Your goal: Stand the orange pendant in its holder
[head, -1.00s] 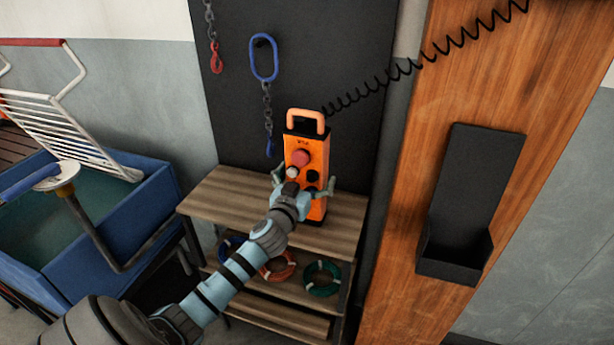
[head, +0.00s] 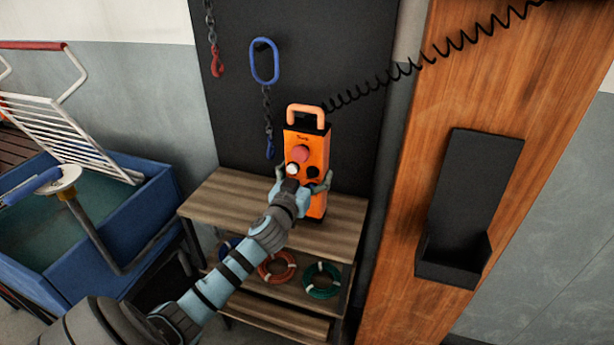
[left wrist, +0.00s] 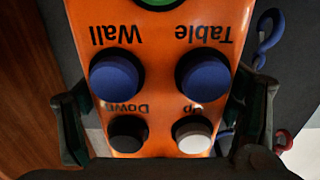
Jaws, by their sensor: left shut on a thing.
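The orange pendant (head: 304,158) is upright at the wooden shelf unit, with a loop handle on top and a red button, a white one and dark ones on its front. My left gripper (head: 304,184) is shut on its lower part, a finger on each side. In the left wrist view the pendant (left wrist: 160,75) shows blue, black and white buttons between the fingers. I cannot tell whether its base touches the shelf top. The black holder (head: 455,265), a back plate with a pocket at its foot, is on the wooden post at right and looks empty. My right gripper is not in view.
A coiled black cable (head: 400,70) runs from the pendant to the upper right. A blue chain link (head: 265,60) hangs behind it. The wooden shelf (head: 225,205) has rope rings below. A blue tank (head: 100,250) stands at left. Space before the post (head: 400,250) looks clear.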

